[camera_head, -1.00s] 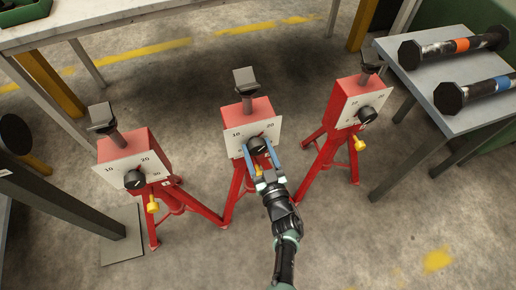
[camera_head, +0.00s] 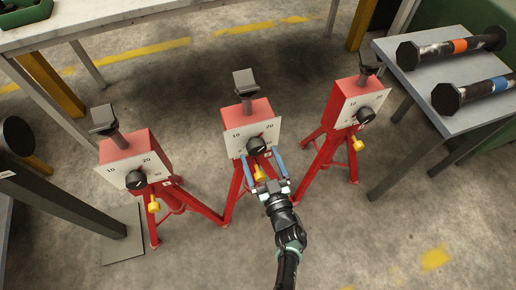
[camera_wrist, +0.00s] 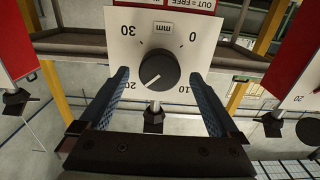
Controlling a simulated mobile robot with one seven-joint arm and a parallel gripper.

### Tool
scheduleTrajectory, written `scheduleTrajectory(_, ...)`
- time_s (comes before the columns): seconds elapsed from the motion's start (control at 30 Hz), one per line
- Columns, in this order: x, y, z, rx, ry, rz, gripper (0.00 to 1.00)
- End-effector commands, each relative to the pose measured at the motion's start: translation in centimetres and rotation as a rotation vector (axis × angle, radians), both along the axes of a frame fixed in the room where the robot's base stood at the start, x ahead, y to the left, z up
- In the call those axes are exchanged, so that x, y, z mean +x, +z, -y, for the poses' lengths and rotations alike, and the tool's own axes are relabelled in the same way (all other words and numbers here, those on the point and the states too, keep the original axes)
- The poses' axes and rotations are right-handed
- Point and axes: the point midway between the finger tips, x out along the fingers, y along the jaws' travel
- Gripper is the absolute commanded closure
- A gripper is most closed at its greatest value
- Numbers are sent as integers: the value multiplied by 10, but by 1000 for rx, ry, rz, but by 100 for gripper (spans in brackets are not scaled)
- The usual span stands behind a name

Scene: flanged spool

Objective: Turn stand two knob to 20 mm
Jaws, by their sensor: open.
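The middle red stand (camera_head: 250,113) has a white dial plate (camera_head: 237,140) with a round black knob (camera_head: 256,146). In the wrist view the knob (camera_wrist: 158,70) fills the middle of the plate, with the scale upside down. Its white pointer line aims lower left, toward the 20 mark (camera_wrist: 130,87). My gripper (camera_head: 263,158) is open and empty, just in front of and below the knob. In the wrist view its two blue fingers stand wide on either side, apart from the knob.
Similar red stands flank it at left (camera_head: 128,150) and right (camera_head: 348,100), each with a knob and yellow handle. A grey table (camera_head: 420,78) at right holds two flanged spools. A pale bench (camera_head: 110,22) runs behind. Floor in front is clear.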

Motion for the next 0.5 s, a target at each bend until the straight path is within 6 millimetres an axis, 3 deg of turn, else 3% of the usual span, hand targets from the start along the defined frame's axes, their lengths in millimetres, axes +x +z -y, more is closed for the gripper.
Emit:
scheduleTrajectory(0.3,-67,3,23,1,-5,-3,3)
scheduleTrajectory(0.5,-91,1,30,1,-3,-1,3)
